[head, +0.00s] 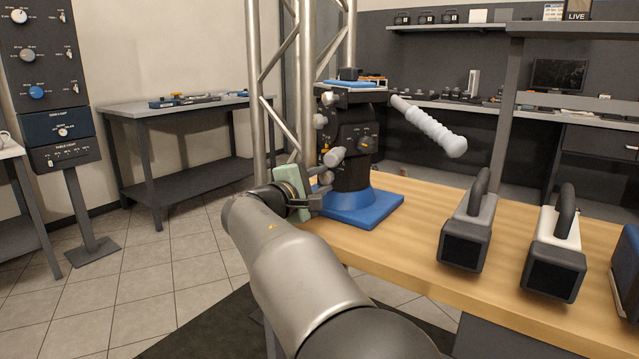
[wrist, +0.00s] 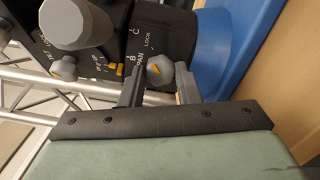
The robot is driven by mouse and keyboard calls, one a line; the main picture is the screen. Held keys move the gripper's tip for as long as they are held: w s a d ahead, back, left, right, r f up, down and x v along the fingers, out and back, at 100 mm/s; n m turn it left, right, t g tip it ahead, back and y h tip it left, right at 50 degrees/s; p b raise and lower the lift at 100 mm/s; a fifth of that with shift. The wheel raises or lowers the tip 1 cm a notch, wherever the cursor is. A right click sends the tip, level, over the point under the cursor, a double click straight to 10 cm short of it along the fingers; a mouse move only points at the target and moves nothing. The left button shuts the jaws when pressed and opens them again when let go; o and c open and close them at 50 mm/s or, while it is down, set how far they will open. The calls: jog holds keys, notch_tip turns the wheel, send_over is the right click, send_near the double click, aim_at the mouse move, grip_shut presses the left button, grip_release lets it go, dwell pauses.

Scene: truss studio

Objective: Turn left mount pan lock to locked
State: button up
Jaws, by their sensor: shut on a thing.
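The camera mount (head: 352,142) is a black head on a blue base (head: 372,208), standing on the wooden table. Its pan lock (wrist: 158,68) is a small grey knob with an orange mark, beside the printed words PAN and LOCK in the wrist view. My gripper (head: 322,186) reaches the mount low on its left side. In the wrist view my gripper's two dark fingers (wrist: 159,82) are shut on the pan lock, one on each side. In the head view the pan lock is hidden too much by the fingers to read its position.
Another grey knob with an orange mark (wrist: 64,70) and a large grey knob (wrist: 75,22) sit close to my fingers. A ribbed pan handle (head: 430,126) sticks out right. Two handled boxes (head: 469,228) (head: 553,252) stand on the wooden table (head: 400,245). A metal truss (head: 262,95) rises behind.

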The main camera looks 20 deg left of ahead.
jog(key=o, duration=1)
jog(key=shift+c, duration=0.2)
jog(key=shift+s, duration=0.15)
jog(key=p+v, duration=0.3)
jog(key=v, duration=1.4)
jog(key=shift+s+a, duration=0.1)
